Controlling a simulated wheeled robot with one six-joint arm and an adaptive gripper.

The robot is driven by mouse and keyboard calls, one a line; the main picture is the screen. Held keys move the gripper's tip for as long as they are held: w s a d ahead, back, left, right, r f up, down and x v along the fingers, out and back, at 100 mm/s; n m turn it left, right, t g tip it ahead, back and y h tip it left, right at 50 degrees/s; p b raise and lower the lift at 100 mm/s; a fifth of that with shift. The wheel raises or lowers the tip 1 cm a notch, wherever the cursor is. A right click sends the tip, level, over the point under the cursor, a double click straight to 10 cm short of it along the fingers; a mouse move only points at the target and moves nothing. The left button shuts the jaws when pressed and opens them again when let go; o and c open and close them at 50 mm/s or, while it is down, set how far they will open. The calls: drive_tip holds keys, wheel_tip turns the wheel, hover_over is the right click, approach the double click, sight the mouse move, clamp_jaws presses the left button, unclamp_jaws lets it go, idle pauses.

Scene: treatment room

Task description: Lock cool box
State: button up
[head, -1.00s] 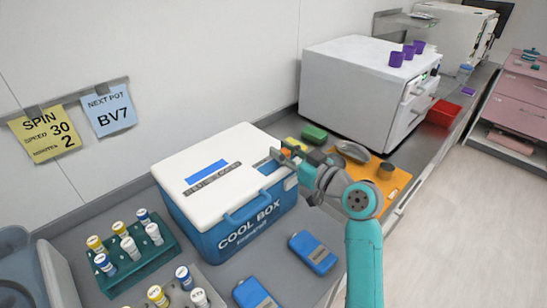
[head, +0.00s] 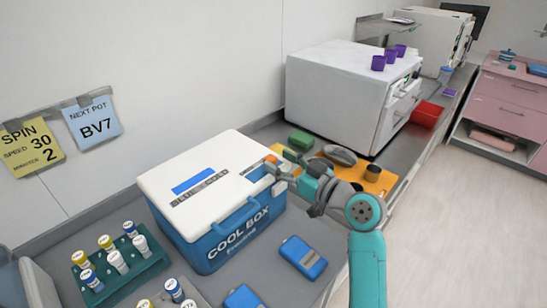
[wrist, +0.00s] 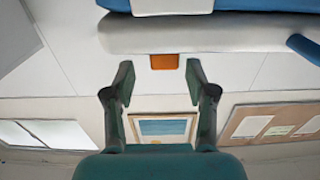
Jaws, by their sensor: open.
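The cool box (head: 225,237) stands on the bench with a blue body and a white lid (head: 205,165). The lid lies down on the body. An orange latch tab (head: 271,159) shows at the lid's right end, partly hidden by my gripper. My gripper (head: 281,164) is open at that end of the box. In the wrist view, my gripper (wrist: 159,76) has its two fingers spread with nothing between them. The orange tab (wrist: 164,62) sticks out past the white lid edge, just ahead of and between the fingertips. I cannot tell whether the fingers touch the tab.
A blue handle (head: 238,216) is on the box's front. Blue packs (head: 303,257) lie in front of it. A green vial rack (head: 122,275) stands left. An orange mat (head: 375,183) with small items and a white machine (head: 340,95) are behind my gripper.

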drive_tip(key=v, duration=0.8)
drive_tip(key=shift+s+d, duration=0.25)
drive_tip(key=shift+d, duration=0.05)
drive_tip(key=shift+s, duration=0.1)
